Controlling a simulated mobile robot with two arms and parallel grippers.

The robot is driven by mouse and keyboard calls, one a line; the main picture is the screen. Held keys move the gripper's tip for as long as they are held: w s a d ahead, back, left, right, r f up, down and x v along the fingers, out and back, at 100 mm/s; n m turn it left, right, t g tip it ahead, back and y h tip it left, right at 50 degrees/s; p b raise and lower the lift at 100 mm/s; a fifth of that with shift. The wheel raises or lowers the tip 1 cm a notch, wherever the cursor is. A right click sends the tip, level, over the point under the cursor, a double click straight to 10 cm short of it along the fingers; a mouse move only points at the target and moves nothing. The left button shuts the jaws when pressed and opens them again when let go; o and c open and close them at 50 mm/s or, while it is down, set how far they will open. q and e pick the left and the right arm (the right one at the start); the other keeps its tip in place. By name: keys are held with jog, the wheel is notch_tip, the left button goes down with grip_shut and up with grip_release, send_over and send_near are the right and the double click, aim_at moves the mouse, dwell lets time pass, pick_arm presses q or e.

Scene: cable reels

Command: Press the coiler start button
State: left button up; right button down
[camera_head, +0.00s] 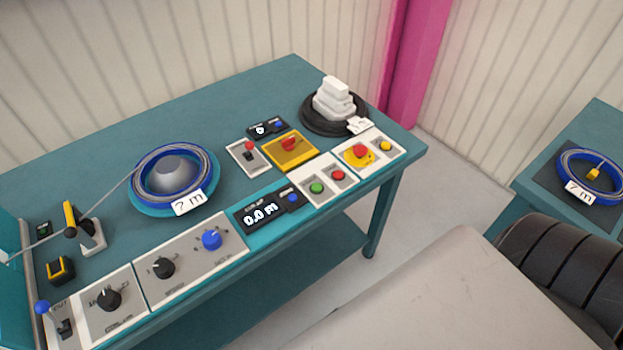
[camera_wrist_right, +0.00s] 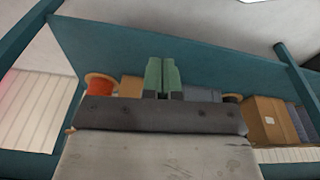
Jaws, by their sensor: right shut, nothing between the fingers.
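The green button (camera_head: 316,187) is on a light panel at the front edge of the teal bench, beside a red button (camera_head: 338,175). I take the green one to be the coiler start button; its label is too small to read. A display reading 0.0 m (camera_head: 262,214) is just left of it. My right gripper (camera_wrist_right: 162,63) shows in the right wrist view with its two greenish fingers together, shut and empty, away from the button. My left gripper is in neither view.
The bench holds a coiler with blue cable (camera_head: 173,175), several knobs and levers, a yellow panel (camera_head: 290,150) and a red emergency button (camera_head: 360,151). A second table (camera_head: 602,122) with a blue coil stands right. My arm fills the lower right.

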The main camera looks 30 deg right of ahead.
jog(key=w+r+m+t+y+p, duration=0.1)
jog(key=w+r+p, duration=0.15)
jog(key=r, duration=0.65)
jog(key=w+a+r+m+y+p, duration=0.1)
jog(key=w+r, duration=0.3)
jog(key=r, duration=0.5)
jog(key=w+r+m+t+y+p, duration=0.1)
jog(key=w+r+m, duration=0.15)
jog(key=r, duration=0.55)
jog(key=w+d+r+m+t+y, duration=0.1)
jog(key=w+d+r+m, duration=0.3)
jog(key=w, duration=0.5)
jog(key=w+d+r+m+t+y, duration=0.1)
jog(key=w+d+r+m, duration=0.3)
jog(key=w+d+m, duration=0.4)
jog(key=w+m+y, duration=0.1)
jog(key=w+m, duration=0.1)
jog(key=m, duration=0.1)
jog(key=shift+w+d, duration=0.3)
jog(key=shift+f+m, duration=0.1)
jog(key=shift+m, duration=0.15)
